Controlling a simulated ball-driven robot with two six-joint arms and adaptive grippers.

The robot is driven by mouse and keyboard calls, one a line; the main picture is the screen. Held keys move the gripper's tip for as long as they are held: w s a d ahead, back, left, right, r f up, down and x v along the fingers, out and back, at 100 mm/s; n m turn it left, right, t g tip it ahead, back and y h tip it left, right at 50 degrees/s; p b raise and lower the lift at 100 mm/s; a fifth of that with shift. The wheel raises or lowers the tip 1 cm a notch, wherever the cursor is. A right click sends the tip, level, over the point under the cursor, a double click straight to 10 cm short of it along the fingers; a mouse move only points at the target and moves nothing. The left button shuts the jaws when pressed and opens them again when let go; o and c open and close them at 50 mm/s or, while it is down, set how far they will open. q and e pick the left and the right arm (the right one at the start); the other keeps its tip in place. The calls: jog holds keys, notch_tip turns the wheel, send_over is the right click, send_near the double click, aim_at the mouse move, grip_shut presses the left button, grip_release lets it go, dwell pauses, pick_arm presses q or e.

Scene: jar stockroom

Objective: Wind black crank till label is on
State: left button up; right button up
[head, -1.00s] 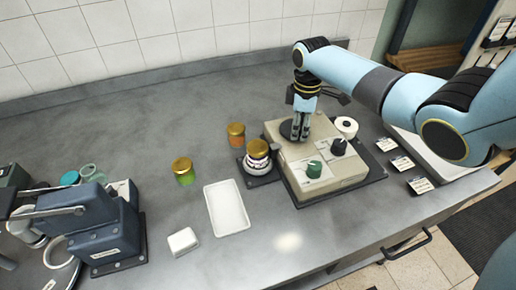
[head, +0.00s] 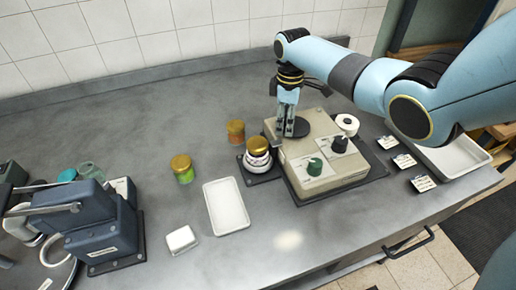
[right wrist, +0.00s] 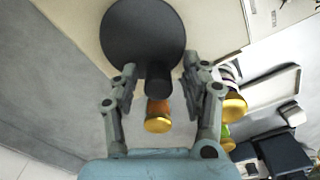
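The black crank is a dark disc (head: 301,127) on top of the beige labelling machine (head: 343,178); in the right wrist view its short handle (right wrist: 158,80) stands up near the disc's edge. My right gripper (head: 284,134) points down at the disc's left edge. In the right wrist view its two fingers (right wrist: 160,88) stand on either side of the handle, with small gaps visible. A gold-lidded jar (head: 257,146) stands upright in the holder at the machine's left; a pale band with purple shows on its side. How far the label wraps is too small to tell. My left gripper is out of view.
A white roll (head: 347,123), a black knob (head: 339,145) and a green knob (head: 315,166) sit on the machine. Left of it stand an orange jar (head: 236,132), a green jar (head: 183,174) and a white tray (head: 207,190). A dark blue device (head: 98,235) is farther left.

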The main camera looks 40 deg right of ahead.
jog(key=shift+r, duration=0.35)
jog(key=shift+r+p, duration=0.55)
jog(key=shift+r, duration=3.15)
